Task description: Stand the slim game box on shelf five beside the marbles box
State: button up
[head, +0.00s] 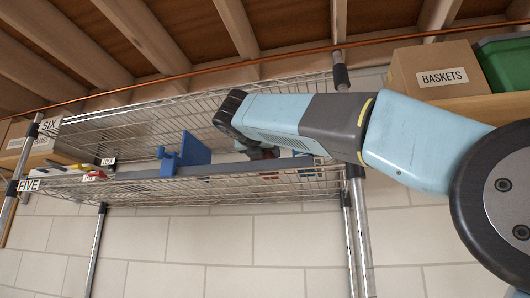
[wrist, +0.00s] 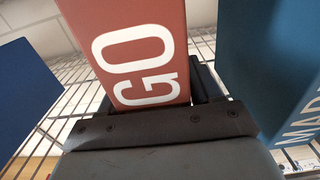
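The slim game box (wrist: 140,40) is red with white letters GO; in the wrist view it stands up between the fingers of my gripper (wrist: 155,100), which looks shut on its near end. The marbles box (wrist: 262,60) is dark blue with partly cut-off white lettering, to the right of the red box with a gap between. A blue panel (wrist: 30,95) is at the left, apart from the red box. In the head view my arm hides most of the gripper at shelf five (head: 220,190); only a bit of red shows. Whether the red box touches the shelf is unclear.
Shelf five is open wire with a FIVE tag (head: 29,185) at the left. A blue bookend (head: 185,156) stands mid-shelf, left of my gripper. Small items (head: 75,168) lie at the left end. Another wire shelf (head: 150,125) and wooden joists are above. A baskets carton (head: 437,72) is at right.

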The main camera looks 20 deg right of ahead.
jog(key=shift+o, duration=1.1)
jog(key=v, duration=1.2)
